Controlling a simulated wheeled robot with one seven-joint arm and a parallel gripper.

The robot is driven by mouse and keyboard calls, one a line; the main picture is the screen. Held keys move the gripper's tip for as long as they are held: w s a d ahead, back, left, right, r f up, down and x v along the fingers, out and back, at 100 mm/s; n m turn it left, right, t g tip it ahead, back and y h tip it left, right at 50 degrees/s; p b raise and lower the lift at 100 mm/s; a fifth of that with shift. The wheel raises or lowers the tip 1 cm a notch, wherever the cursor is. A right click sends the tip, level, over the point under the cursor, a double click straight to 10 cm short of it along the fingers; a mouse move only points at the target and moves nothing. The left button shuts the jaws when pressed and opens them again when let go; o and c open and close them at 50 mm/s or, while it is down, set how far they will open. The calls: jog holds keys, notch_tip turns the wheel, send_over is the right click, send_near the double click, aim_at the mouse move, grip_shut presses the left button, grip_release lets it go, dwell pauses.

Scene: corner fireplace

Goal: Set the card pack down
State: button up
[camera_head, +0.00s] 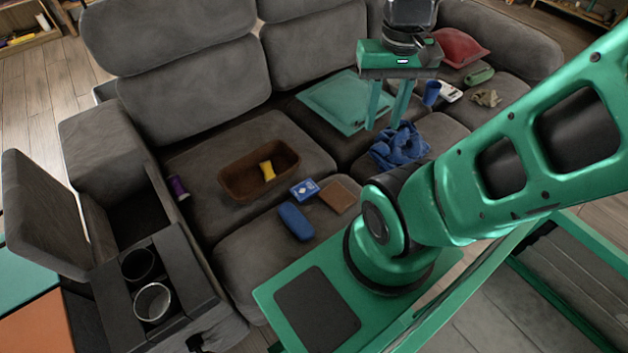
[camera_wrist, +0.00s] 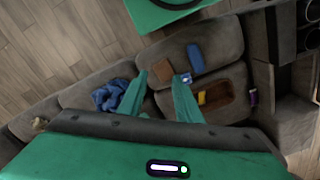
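The card pack (camera_head: 304,189), a small blue and white box, lies flat on the grey sofa seat, between a brown tray and a brown wallet. In the wrist view the card pack (camera_wrist: 185,78) shows just beside the tip of one finger, beyond it. My gripper (camera_head: 384,126) hangs above the sofa, up and to the right of the pack in the head view, well apart from it. Its two fingers point down and are spread, with nothing between them. The wrist view also shows my gripper (camera_wrist: 160,76) open and empty.
The brown tray (camera_head: 230,185) holds a yellow item (camera_head: 267,171). The wallet (camera_head: 339,197) and a blue case (camera_head: 295,221) lie near the pack. A blue cloth (camera_head: 398,147), teal mat (camera_head: 335,105), blue cup (camera_head: 431,93) and red cushion (camera_head: 460,48) are around my gripper.

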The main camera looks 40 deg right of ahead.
jog(key=shift+w+a, duration=0.25)
jog(key=shift+a, duration=0.05)
jog(key=shift+o, duration=1.2)
jog(key=o, duration=0.5)
jog(key=shift+s+r, duration=0.2)
jog(key=shift+s, duration=0.2)
jog(key=o, duration=0.3)
jog(key=shift+w, duration=0.1)
jog(key=w+d+f+m, duration=0.2)
jog(key=w+d+f, duration=0.1)
jog(key=w+f, duration=0.3)
jog(key=m+y, duration=0.4)
jog(key=m, duration=0.5)
send_over(305, 189)
jog(key=d, duration=0.5)
notch_tip(305, 189, down, 29)
jog(key=shift+x, duration=5.65)
